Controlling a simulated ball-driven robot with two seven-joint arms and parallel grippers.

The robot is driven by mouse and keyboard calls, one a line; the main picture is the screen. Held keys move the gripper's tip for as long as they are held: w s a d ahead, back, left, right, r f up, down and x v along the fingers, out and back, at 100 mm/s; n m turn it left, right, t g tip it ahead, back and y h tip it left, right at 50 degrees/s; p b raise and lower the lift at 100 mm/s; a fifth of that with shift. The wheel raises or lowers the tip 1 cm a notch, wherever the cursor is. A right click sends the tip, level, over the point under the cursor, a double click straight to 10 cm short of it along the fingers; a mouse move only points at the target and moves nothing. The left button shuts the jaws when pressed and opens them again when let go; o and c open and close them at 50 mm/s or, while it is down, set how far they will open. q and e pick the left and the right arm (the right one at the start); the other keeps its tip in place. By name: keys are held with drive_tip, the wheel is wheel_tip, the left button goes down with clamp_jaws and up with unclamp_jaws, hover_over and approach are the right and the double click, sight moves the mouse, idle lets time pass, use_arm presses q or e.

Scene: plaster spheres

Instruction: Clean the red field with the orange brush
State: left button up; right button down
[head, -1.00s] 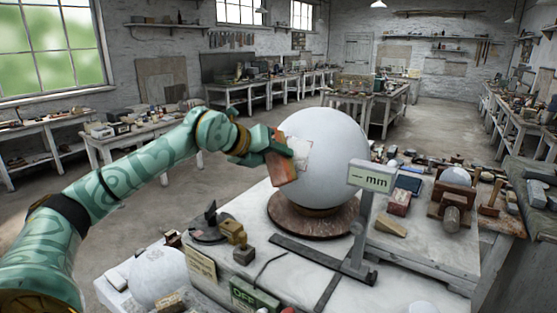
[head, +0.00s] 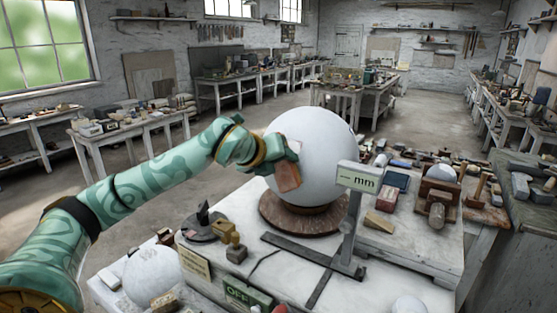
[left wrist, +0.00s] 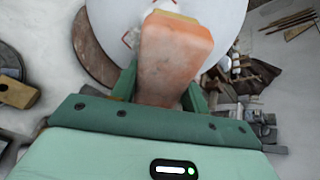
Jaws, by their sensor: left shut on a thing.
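My left gripper (head: 282,160) is shut on the orange brush (head: 288,177), a worn orange block. It holds the brush at the lower left of the large white plaster sphere (head: 322,135); I cannot tell whether brush and sphere touch. In the left wrist view the brush (left wrist: 175,60) stands between the green fingers, its pale yellowish end toward the sphere (left wrist: 205,14). My right gripper is not in view.
The sphere sits on a round brown base (head: 300,215) on a pale worktop. A gauge stand with a "mm" sign (head: 358,178) stands close to its right. A smaller white sphere (head: 152,275) lies front left. Small blocks and tools crowd the right side.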

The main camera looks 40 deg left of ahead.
use_arm(q)
drive_tip(key=shift+w+a+f, duration=0.1)
drive_tip(key=shift+w+f, duration=0.05)
drive_tip(key=shift+w, duration=0.4)
drive_tip(key=shift+w+a+r, duration=0.15)
drive_tip(key=shift+a+r, duration=0.45)
drive_tip(key=shift+r, duration=0.35)
drive_tip(key=shift+s+d+f+b, duration=0.2)
drive_tip(key=shift+d+f+b, duration=0.4)
drive_tip(key=shift+f+b, duration=0.35)
drive_tip(key=shift+s+d+f+b, duration=0.2)
drive_tip(key=shift+d+f+b, duration=0.4)
drive_tip(key=shift+f+b, duration=0.3)
drive_tip(key=shift+w+a+r+p, duration=0.1)
drive_tip(key=shift+a+r+p, duration=0.1)
drive_tip(key=shift+r+p, duration=0.15)
drive_tip(key=shift+a+r+p, duration=0.2)
drive_tip(key=shift+r, duration=0.25)
drive_tip(key=shift+w+a+r+p, duration=0.25)
drive_tip(key=shift+a+r+p, duration=0.5)
drive_tip(key=shift+r, duration=0.35)
